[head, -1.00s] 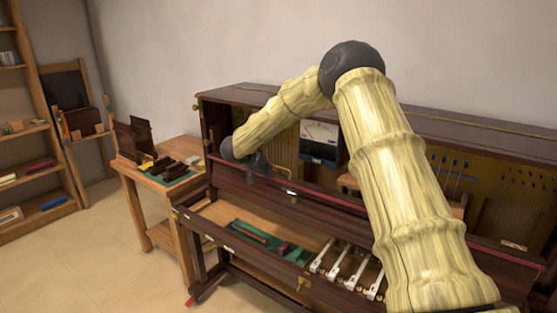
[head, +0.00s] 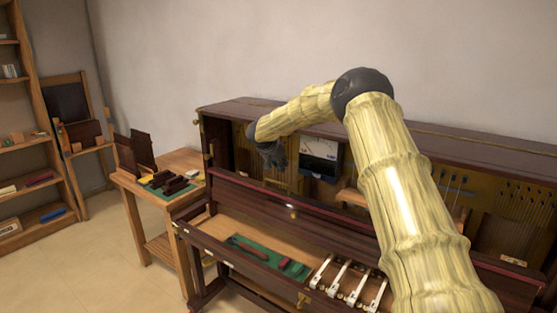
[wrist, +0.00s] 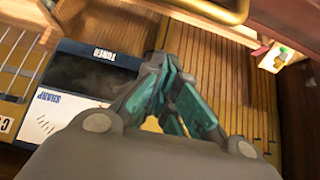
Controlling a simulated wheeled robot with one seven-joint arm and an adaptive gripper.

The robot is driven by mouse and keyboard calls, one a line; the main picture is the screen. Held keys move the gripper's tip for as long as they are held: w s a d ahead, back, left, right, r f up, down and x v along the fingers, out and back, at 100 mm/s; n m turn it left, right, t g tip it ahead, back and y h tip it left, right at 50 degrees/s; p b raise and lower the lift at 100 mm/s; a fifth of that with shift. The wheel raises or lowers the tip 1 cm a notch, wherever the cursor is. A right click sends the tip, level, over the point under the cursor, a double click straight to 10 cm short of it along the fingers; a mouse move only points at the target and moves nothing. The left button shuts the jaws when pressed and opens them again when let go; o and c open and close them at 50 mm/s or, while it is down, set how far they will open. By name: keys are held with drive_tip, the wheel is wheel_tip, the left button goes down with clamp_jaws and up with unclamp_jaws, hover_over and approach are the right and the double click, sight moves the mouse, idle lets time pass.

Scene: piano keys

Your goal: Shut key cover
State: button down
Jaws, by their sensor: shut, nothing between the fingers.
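The key cover (head: 330,223) is the long dark wooden board with a red upper edge and a small bright knob on its face. It stands raised and tilted behind the open key bed (head: 215,231). My gripper (head: 277,161) is shut and empty. In the head view it hangs just above and behind the cover's upper edge, in front of the open upper case. In the wrist view, the gripper's teal-padded fingers (wrist: 168,80) come together over the wooden slats. The right part of the cover is hidden behind my arm.
A tuner box (head: 320,158) sits in the case just right of my gripper; it also shows in the wrist view (wrist: 90,78). A green mat with tools (head: 265,257) and several white keys (head: 345,280) lie in the key bed. A side table (head: 185,205) stands left.

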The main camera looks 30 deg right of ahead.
sight(278, 189)
drive_tip(key=shift+s+a+f+p, duration=0.25)
drive_tip(key=shift+a+f+p, duration=0.05)
drive_tip(key=shift+a+f, duration=0.3)
drive_tip(key=shift+s+a+f+p, duration=0.2)
drive_tip(key=shift+a+f+p, duration=0.1)
drive_tip(key=shift+a+f, duration=0.3)
drive_tip(key=shift+f, duration=0.3)
drive_tip(key=shift+a, duration=0.1)
